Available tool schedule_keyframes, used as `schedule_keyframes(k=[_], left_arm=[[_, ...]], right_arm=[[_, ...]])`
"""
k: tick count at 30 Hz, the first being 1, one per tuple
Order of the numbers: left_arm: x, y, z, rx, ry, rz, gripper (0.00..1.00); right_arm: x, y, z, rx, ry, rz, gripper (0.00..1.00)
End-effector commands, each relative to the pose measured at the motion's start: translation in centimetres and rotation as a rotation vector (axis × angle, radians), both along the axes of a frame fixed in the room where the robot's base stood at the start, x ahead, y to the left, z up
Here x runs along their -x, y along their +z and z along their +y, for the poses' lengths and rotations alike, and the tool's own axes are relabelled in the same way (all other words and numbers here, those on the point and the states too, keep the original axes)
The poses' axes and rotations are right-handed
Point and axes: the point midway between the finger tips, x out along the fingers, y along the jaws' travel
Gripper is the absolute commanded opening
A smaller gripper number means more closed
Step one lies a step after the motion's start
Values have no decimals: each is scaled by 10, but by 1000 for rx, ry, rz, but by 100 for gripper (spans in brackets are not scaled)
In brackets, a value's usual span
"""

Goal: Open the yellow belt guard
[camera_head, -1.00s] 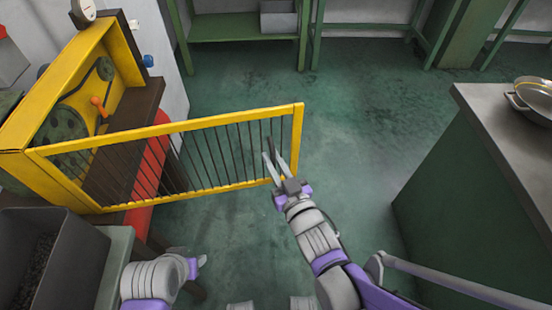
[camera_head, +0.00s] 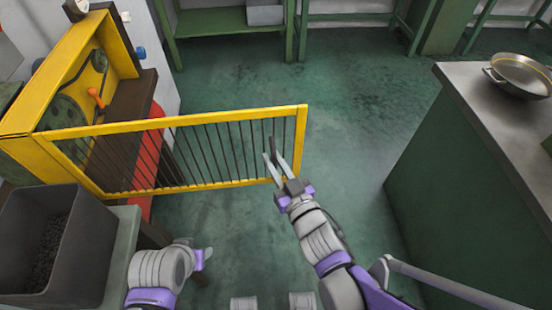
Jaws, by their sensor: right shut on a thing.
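The yellow belt guard (camera_head: 215,117) is a barred gate with a yellow frame. It stands swung out from the yellow machine housing (camera_head: 38,100) at the left, reaching to the middle of the view. My right gripper (camera_head: 275,160) is at the guard's lower free end, with its fingers among the end bars. It is shut on the guard there; the exact contact is hard to see.
A dark bin (camera_head: 85,240) of small dark pieces stands at the lower left. A green counter (camera_head: 470,110) with a metal pan (camera_head: 520,75) is at the right. A green shelf (camera_head: 220,22) stands at the back. The green floor (camera_head: 350,100) between is clear.

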Motion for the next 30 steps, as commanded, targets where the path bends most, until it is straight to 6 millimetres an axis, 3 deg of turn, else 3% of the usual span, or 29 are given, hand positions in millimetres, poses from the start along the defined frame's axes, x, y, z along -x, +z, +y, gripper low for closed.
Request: schedule_keyframes(k=[12, 13, 17, 30], left_arm=[[0, 0, 0, 0, 0, 0, 50], [0, 0, 0, 0, 0, 0, 50], [0, 0, 0, 0, 0, 0, 50], [0, 0, 0, 0, 0, 0, 50]], right_arm=[[0, 1, 1, -2, 4, -1, 0], [0, 1, 1, -1, 4, -2, 22], [0, 1, 1, -1, 3, -2, 46], [0, 0, 1, 0, 2, 0, 47]])
